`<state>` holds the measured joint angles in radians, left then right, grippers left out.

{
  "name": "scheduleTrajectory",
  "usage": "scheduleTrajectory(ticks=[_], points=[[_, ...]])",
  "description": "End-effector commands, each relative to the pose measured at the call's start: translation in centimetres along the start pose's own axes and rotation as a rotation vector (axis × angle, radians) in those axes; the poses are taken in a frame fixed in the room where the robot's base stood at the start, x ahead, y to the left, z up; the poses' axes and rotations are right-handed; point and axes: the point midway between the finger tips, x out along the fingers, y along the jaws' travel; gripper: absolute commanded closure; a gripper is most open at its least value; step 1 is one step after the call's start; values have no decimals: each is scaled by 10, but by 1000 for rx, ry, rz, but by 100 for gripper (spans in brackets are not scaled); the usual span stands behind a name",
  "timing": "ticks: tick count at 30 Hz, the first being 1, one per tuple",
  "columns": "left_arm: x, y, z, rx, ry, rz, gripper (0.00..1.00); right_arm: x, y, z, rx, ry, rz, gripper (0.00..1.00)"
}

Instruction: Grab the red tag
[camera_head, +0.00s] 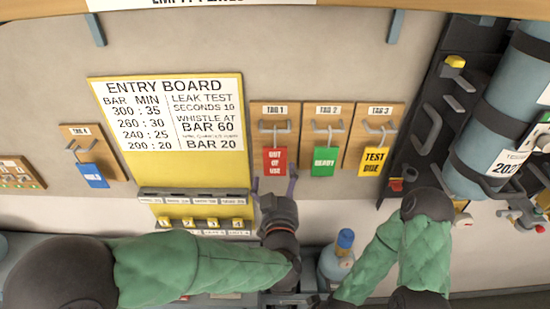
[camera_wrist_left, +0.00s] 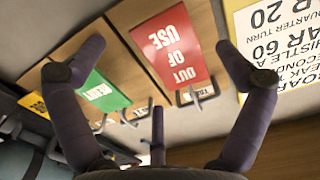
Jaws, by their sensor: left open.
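The red tag (camera_head: 275,161), marked OUT OF USE, hangs from a hook on the wooden TAG 1 board (camera_head: 258,140). My left gripper (camera_head: 275,184) is just below it, its fingers pointing up and spread open. In the left wrist view the red tag (camera_wrist_left: 172,45) appears upside down between the open fingers of my left gripper (camera_wrist_left: 152,70). I see no finger closed on it, and the distance between tag and fingers is hard to tell. My right arm's green sleeve shows at lower right, but its gripper is not visible.
A green READY tag (camera_head: 324,162) hangs close to the right, then a yellow TEST DUE tag (camera_head: 374,161). A yellow entry board (camera_head: 170,170) stands left, with a blue tag (camera_head: 92,175) beyond. A blue-capped bottle (camera_head: 337,258) stands below. Cylinders and a dark rack (camera_head: 432,125) are right.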

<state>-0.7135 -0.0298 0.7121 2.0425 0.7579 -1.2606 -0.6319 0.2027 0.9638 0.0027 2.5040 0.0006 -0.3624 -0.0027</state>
Motion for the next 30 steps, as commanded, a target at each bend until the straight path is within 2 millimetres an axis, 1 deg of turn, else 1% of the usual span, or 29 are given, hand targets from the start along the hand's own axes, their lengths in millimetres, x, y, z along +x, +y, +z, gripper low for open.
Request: scheduleTrajectory(ticks=[5, 11, 15, 18, 24, 25, 26, 27, 28, 29, 30], points=[[10, 0, -2, -1, -1, -1, 0, -2, -1, 0, 0, 1, 0, 27], [38, 1, -11, 0, -2, -2, 0, -7, -3, 0, 0, 1, 0, 27], [52, 1, -10, 0, -2, -2, 0, -8, -3, 0, 0, 1, 0, 27], [56, 1, -10, 0, -1, 0, 0, -8, -3, 0, 0, 1, 0, 27], [56, 2, -10, 0, -1, 1, 0, -8, -3, 0, 0, 1, 0, 27], [56, 2, -10, 0, -1, 1, 6, -8, -3, 0, 0, 1, 0, 27], [56, 2, -10, 0, -1, 1, 14, -8, -3, 0, 0, 1, 0, 27], [56, 2, -10, 0, -1, 1, 25, -8, -3, 0, 0, 1, 0, 27], [56, 2, -10, 0, -1, 1, 34, -8, -3, 0, 0, 1, 0, 27], [56, 2, -10, 0, -1, 1, 38, -8, -3, 0, 0, 1, 0, 27], [56, 2, -10, 0, -1, 0, 39, -8, -3, 0, 0, 1, 0, 27]])
